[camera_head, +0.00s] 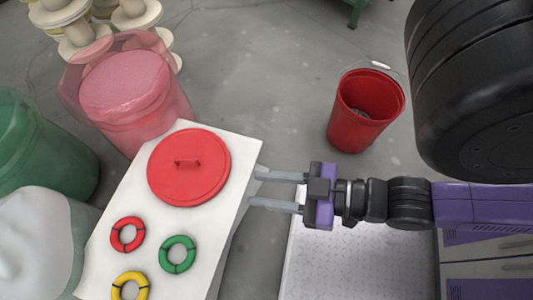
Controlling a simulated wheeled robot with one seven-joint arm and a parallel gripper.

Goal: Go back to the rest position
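My gripper (262,190) is at the middle of the view, its two grey fingers pointing left and spread apart. No object shows between the fingers. The fingertips are near the right edge of a white board (215,245), and I cannot tell whether they touch it. A round red lid (205,180) with a handle lies on the board, left of the fingertips and apart from them. My arm reaches in from the right side.
Red (116,235), green (178,265) and yellow (142,289) rings lie on the board. Red (150,125), green (45,170) and white (35,250) containers stand left. A red bucket (340,130) stands on open floor. A white perforated surface (350,270) lies below my arm.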

